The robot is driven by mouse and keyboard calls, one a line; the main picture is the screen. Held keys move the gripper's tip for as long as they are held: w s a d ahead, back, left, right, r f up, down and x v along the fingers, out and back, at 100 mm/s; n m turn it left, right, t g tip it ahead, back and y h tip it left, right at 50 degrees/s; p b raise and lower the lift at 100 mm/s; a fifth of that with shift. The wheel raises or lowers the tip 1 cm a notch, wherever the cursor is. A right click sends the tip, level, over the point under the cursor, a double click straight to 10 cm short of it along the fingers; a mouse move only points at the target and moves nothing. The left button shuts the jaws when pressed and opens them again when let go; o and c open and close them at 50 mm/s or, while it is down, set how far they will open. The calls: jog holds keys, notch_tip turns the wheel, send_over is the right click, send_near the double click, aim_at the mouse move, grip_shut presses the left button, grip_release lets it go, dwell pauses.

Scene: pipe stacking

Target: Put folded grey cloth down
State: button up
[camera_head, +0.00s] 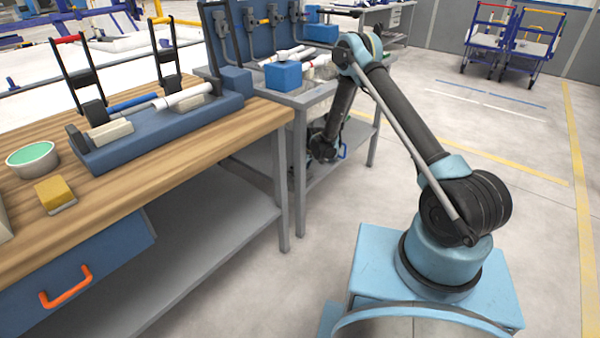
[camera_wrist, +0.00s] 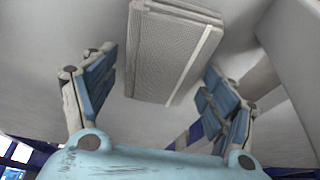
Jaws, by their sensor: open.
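The folded grey cloth (camera_wrist: 172,50) is in the wrist view, a flat rectangular bundle with a woven face and layered edges. It lies on a pale grey surface (camera_wrist: 60,45). My gripper (camera_wrist: 158,95) is open, with one blue-padded finger on either side of the cloth's near end. Gaps show between the fingers and the cloth. In the head view my gripper (camera_head: 324,148) is low beside the grey table, near its lower shelf (camera_head: 345,150). I cannot make out the cloth in the head view.
The grey table (camera_head: 310,97) carries a blue box (camera_head: 283,75) and pipes; its legs stand close to my gripper. The wooden workbench (camera_head: 150,180) at left holds a blue fixture (camera_head: 160,135), a green-filled bowl (camera_head: 32,158) and a yellow sponge (camera_head: 55,194).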

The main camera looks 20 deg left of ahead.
jog(key=v, duration=1.2)
jog(key=shift+s+r, duration=0.1)
dwell(0.4)
